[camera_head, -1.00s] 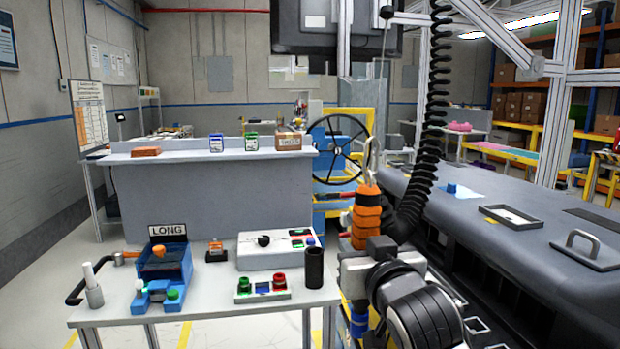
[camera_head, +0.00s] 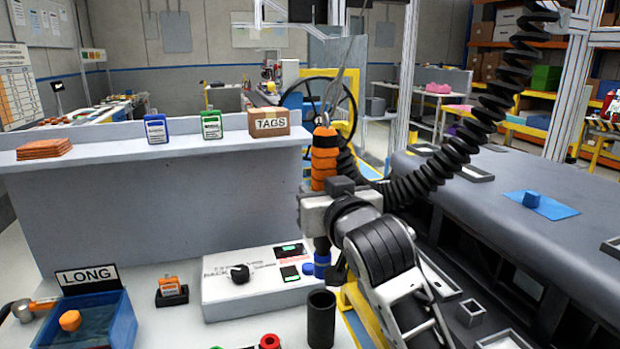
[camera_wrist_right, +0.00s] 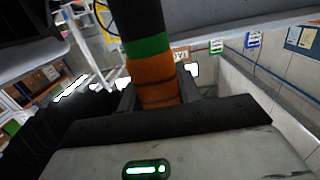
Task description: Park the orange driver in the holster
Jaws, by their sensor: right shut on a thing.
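The orange driver (camera_head: 325,160) is upright in my right gripper (camera_head: 325,195), its hook and hanging line at the top. Its dark lower part shows below the gripper, with a blue piece near the bottom. In the right wrist view the gripper (camera_wrist_right: 157,92) is shut around the driver's orange grip (camera_wrist_right: 155,75), beside a green band and a black section. The likely holster, a black open-topped tube (camera_head: 321,318), stands on the near bench, below the driver in the picture; the driver is outside it. My left gripper is not in view.
A white control box (camera_head: 262,283) with a black knob stands left of the tube. A blue bin (camera_head: 95,322) marked LONG is further left. A black coiled hose (camera_head: 455,140) arcs right of the driver. A grey dashboard (camera_head: 520,200) fills the right side.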

